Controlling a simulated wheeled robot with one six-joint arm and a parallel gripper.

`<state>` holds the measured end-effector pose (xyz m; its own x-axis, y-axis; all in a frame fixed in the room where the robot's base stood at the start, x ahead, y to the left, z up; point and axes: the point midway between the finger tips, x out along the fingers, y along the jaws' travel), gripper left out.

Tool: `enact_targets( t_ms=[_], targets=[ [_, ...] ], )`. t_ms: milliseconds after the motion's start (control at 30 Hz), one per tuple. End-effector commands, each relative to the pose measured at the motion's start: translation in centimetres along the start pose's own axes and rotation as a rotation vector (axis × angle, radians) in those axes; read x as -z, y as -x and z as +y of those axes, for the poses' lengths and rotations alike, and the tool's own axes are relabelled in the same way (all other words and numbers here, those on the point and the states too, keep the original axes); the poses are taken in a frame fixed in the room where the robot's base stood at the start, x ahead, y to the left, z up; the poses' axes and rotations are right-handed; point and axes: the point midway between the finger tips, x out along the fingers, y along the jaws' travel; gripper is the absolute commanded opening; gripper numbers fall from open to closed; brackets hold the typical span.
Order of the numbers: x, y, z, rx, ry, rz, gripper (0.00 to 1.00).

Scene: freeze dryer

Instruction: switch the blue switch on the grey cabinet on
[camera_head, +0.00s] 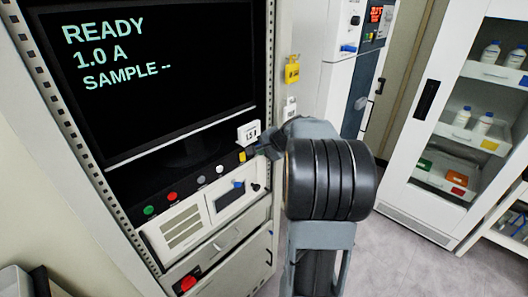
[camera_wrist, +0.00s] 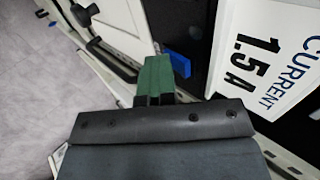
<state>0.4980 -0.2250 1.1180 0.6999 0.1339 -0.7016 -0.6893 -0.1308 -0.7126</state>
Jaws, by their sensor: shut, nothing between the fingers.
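A small blue switch (camera_head: 238,184) shows on the light grey rack cabinet (camera_head: 180,232) in the head view, on the instrument below the button strip. A blue lever-like piece (camera_wrist: 180,63) shows just beyond and beside my fingertips in the wrist view; I cannot tell for sure that it is the same part. My gripper (camera_wrist: 157,72) is shut and empty, with its green fingers together. In the head view my gripper (camera_head: 268,150) reaches toward the cabinet's right edge, near the small white tag; the arm partly hides it. Contact with the blue piece cannot be told.
A "CURRENT 1.5 A" tag (camera_wrist: 262,50) stands close to the fingers. A screen (camera_head: 150,80) reads READY, 1.0 A. Green (camera_head: 149,210) and red (camera_head: 172,196) buttons sit below it. Another machine has a blue handle (camera_head: 348,48). A white cupboard (camera_head: 425,150) stands right; floor (camera_head: 400,260) is clear.

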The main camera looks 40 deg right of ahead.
Motion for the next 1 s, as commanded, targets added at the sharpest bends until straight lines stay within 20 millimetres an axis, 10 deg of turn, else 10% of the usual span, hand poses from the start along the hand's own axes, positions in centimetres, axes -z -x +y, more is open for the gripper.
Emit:
enact_targets(
  t_ms=[1000],
  targets=[
    [-0.2, 2.2, -0.3, 0.004, 0.006, -0.002, 0.0]
  ],
)
